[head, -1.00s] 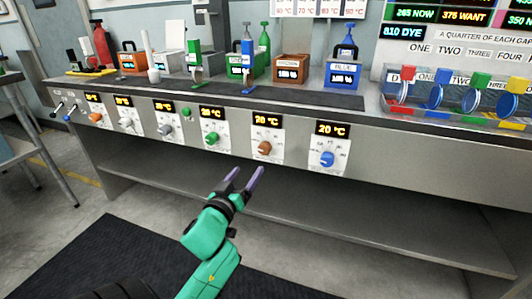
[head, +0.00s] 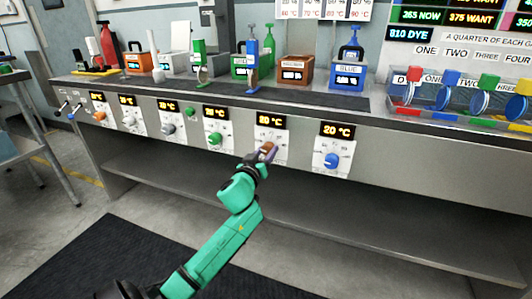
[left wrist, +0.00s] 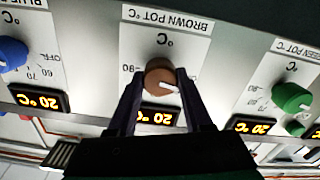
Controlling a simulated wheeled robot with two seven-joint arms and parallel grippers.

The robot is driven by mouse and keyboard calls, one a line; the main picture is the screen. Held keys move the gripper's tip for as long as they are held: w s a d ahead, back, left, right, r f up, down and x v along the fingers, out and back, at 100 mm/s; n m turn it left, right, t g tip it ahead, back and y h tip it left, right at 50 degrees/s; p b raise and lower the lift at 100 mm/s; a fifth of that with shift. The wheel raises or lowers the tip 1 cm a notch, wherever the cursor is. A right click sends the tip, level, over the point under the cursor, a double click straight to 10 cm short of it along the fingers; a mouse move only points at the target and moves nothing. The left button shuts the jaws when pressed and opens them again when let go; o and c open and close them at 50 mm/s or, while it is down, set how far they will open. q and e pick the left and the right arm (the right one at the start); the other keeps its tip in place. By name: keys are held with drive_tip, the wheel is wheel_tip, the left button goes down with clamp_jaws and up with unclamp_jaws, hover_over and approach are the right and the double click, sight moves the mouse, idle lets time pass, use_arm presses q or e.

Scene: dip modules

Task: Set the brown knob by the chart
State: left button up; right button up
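The brown knob (head: 267,147) sits on the bench front under a display reading 20 °C. In the left wrist view the brown knob (left wrist: 160,78) is on a dial labelled BROWN POT °C, upside down, with a white pointer mark. My left gripper (head: 266,153) is at the knob. Its two fingers (left wrist: 160,82) stand apart on either side of the knob, very close to it; I cannot tell whether they touch it. The chart (head: 325,9) on the wall is cut off at the top; its lower row shows temperatures. My right gripper is not in view.
The blue knob (head: 332,160) is to the right and the green knob (head: 214,138) to the left, each with its own dial. The brown pot (head: 295,72) and blue pot (head: 347,76) stand on the bench above. An open lower shelf (head: 330,205) runs below.

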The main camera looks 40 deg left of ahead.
use_arm(q)
clamp_jaws()
drive_tip(key=shift+m+p, duration=0.6)
drive_tip(key=shift+m, duration=0.4)
drive_tip(key=m+p, duration=0.2)
drive_tip(key=m, duration=0.7)
drive_tip(key=shift+f+p, duration=0.1)
drive_tip(key=shift+p, duration=0.3)
drive_tip(key=m, duration=0.4)
drive_tip(key=shift+m+p, duration=0.3)
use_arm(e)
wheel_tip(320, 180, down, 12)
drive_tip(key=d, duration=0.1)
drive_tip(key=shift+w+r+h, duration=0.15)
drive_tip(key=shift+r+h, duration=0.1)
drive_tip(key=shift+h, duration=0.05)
use_arm(q)
drive_tip(key=shift+d+f, duration=0.1)
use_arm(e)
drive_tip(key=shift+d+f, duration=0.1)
use_arm(q)
drive_tip(key=o, duration=1)
unclamp_jaws()
